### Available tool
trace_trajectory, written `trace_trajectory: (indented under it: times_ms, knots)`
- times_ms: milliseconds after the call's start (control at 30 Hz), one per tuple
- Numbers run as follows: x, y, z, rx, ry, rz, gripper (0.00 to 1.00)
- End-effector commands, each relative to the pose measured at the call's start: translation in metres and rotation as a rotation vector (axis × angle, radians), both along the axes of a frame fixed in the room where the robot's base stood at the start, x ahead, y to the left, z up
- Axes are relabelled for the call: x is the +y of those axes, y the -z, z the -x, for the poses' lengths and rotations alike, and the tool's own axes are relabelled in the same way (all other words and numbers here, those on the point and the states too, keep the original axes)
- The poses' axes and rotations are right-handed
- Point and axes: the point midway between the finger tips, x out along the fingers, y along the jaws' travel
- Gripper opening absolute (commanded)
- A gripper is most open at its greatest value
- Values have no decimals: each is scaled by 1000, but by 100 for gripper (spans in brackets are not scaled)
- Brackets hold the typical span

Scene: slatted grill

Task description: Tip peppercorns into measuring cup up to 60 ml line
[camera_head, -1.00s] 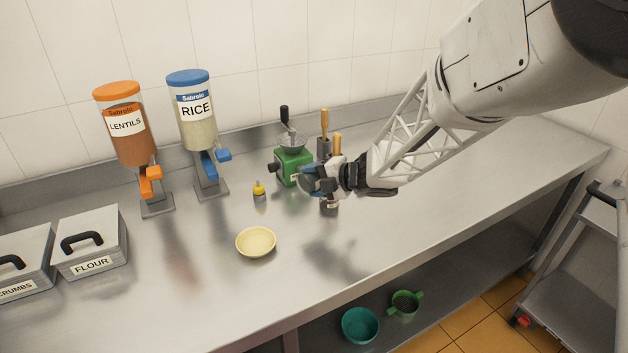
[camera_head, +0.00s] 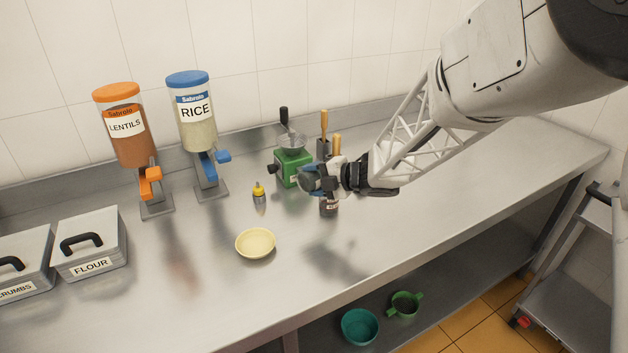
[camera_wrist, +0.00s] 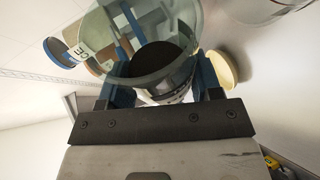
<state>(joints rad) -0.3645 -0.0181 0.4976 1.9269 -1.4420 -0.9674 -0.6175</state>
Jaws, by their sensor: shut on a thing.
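My gripper (camera_head: 312,180) is shut on a clear, wide-rimmed vessel (camera_wrist: 120,70) above the counter. In the wrist view its blue fingers grip either side of the vessel. Dark contents, possibly peppercorns, show inside it, and fine marks show low on its wall. I cannot tell whether it is the measuring cup, or read a 60 ml line or fill level. In the head view the gripper mostly hides it. A small dark jar (camera_head: 329,208) with a pale label shows just below the gripper; its label is too small to read.
A cream bowl (camera_head: 256,243) stands front left of my gripper. A yellow-topped bottle (camera_head: 259,193) and a green grinder (camera_head: 293,168) stand nearby. Lentils (camera_head: 130,125) and rice (camera_head: 192,110) dispensers stand at the back left. The counter's front right is clear.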

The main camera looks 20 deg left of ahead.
Motion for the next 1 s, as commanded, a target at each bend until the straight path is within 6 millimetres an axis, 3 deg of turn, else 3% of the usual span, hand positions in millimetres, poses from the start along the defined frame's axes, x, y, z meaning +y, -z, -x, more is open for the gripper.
trace_trajectory:
  times_ms: [1000]
  knots:
    - [-1,-3,-1,33,0,-22,28]
